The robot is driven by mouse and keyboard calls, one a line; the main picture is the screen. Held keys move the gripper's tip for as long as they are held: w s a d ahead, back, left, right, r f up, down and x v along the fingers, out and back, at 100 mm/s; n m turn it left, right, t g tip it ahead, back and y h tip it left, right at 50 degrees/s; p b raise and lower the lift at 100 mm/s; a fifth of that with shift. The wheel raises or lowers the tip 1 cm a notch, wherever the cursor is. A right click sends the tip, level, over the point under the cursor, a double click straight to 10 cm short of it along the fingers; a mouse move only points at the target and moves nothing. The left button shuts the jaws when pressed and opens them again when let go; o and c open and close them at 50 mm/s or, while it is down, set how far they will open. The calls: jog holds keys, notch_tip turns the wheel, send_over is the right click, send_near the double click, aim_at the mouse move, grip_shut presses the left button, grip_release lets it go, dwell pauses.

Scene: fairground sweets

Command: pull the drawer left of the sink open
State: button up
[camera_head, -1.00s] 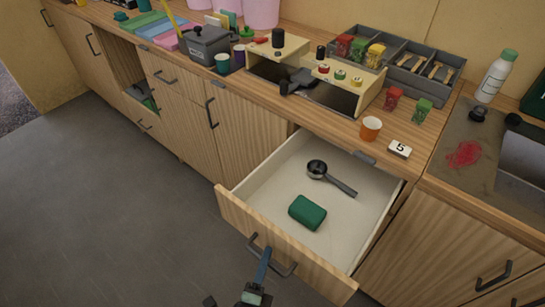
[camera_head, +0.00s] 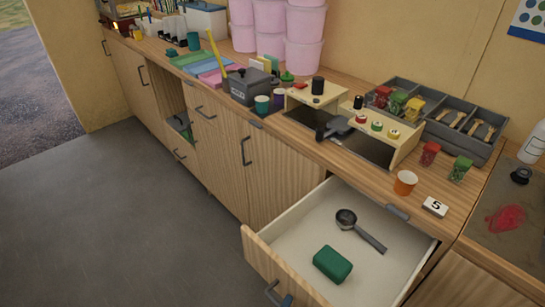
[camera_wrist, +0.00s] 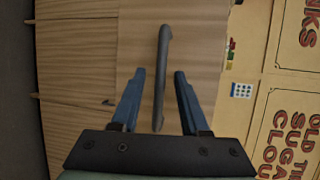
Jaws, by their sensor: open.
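The wooden drawer (camera_head: 385,245) is pulled well out below the counter in the head view, its pale inside showing. A black scoop (camera_head: 358,227) and a green block (camera_head: 332,264) lie in it. Its dark bar handle (camera_head: 272,292) is at the bottom edge of the head view. In the wrist view the handle (camera_wrist: 163,55) stands upright in the picture, with its lower part between the two blue fingers of my gripper (camera_wrist: 159,72). The fingers are open, with gaps showing on both sides of the bar. The head view shows only a bit of blue finger beside the handle.
Cupboard doors line the front. The grey floor (camera_head: 110,215) to the left is clear.

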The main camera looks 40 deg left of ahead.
jog(key=v, duration=1.2)
jog(key=shift+s+r+b, duration=0.15)
jog(key=shift+s+b, duration=0.1)
jog(key=shift+b, duration=0.2)
